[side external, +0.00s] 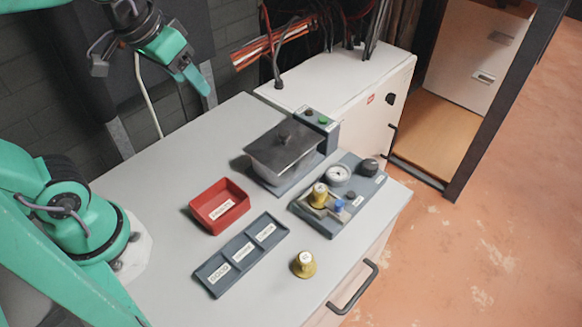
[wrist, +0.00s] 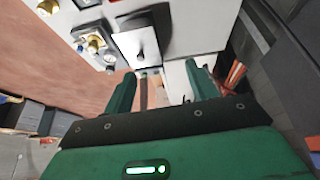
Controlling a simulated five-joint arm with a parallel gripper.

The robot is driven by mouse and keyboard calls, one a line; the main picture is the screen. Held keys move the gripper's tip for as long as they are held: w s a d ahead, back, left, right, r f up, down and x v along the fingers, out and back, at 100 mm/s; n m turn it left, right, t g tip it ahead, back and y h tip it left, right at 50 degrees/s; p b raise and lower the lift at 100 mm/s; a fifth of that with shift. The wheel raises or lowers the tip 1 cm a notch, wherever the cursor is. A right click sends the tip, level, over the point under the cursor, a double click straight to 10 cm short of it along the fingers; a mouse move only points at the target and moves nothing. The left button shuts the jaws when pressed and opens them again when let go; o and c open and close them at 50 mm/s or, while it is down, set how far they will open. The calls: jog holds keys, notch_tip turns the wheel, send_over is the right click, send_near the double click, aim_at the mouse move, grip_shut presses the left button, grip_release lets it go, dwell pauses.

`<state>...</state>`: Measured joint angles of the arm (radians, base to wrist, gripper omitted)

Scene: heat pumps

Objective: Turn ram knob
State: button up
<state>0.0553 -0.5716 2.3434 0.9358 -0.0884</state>
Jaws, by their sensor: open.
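A dark panel (side external: 304,211) on the table carries a yellow knob (side external: 318,196), a small blue knob (side external: 339,206), a black knob (side external: 369,167) and a round white gauge (side external: 338,175). Another yellow knob (side external: 303,264) stands apart on the table near its front edge. The labels are too small to read, so I cannot tell which one is the ram knob. My gripper (side external: 188,84) is open and empty, high above the back left of the table, well away from the panel. In the wrist view my gripper (wrist: 160,82) has its fingers apart, with the panel beyond to the upper left.
A lidded metal box (side external: 284,153) stands behind the panel, beside a switch box with a green button (side external: 324,120). A red tray (side external: 219,206) and a grey compartment tray (side external: 241,255) lie on the table (side external: 160,220). Cables hang behind a white cabinet (side external: 345,85).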

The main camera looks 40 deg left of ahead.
jog(key=w+d+r+g, duration=0.15)
jog(key=w+d, duration=0.35)
jog(key=w, duration=0.5)
jog(key=n+g, duration=0.3)
jog(key=g, duration=0.1)
send_over(371, 164)
jog(key=shift+t, duration=0.25)
jog(key=f, duration=1.6)
jog(key=shift+a, duration=0.25)
jog(key=shift+d+f, duration=0.2)
jog(key=shift+f, duration=0.1)
jog(key=shift+f, duration=3.85)
